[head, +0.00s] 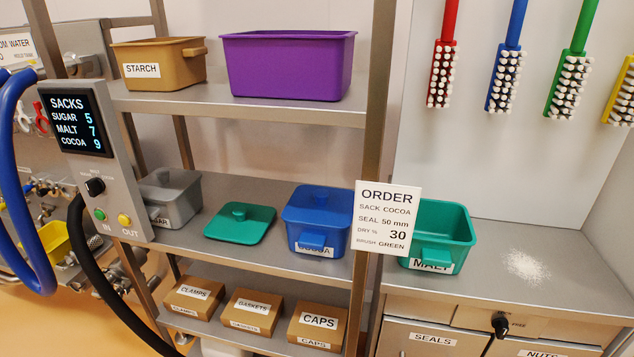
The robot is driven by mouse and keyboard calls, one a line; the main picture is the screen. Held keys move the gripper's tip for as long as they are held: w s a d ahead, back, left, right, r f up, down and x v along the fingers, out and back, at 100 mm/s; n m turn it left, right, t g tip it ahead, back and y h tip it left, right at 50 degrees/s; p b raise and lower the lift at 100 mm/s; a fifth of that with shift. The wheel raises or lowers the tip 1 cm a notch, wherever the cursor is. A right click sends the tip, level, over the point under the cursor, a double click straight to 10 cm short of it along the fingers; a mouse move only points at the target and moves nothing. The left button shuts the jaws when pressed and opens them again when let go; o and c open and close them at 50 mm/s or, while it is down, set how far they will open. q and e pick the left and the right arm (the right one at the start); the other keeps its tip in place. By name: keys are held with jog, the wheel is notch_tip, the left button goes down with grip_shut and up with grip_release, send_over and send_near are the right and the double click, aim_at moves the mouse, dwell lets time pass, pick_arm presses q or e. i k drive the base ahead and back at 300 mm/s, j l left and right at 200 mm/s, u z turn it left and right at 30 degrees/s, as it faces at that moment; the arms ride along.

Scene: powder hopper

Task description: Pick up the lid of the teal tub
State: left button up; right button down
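The teal tub (449,222), labelled MALT, stands open on the grey counter at the right, partly behind the order card. A flat teal lid (240,229) with a round knob lies by itself on the middle shelf, between the grey tub and the blue tub. Neither of my grippers shows in the head view.
A grey tub (178,203) and a lidded blue COCOA tub (318,226) flank the lid. The order card (389,218) hangs at the post (374,120). A purple tub (290,67) stands above. White powder (525,266) lies on the counter. A black hose (112,272) crosses left.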

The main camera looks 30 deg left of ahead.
aim_at(240, 222)
jog(key=u, duration=1.35)
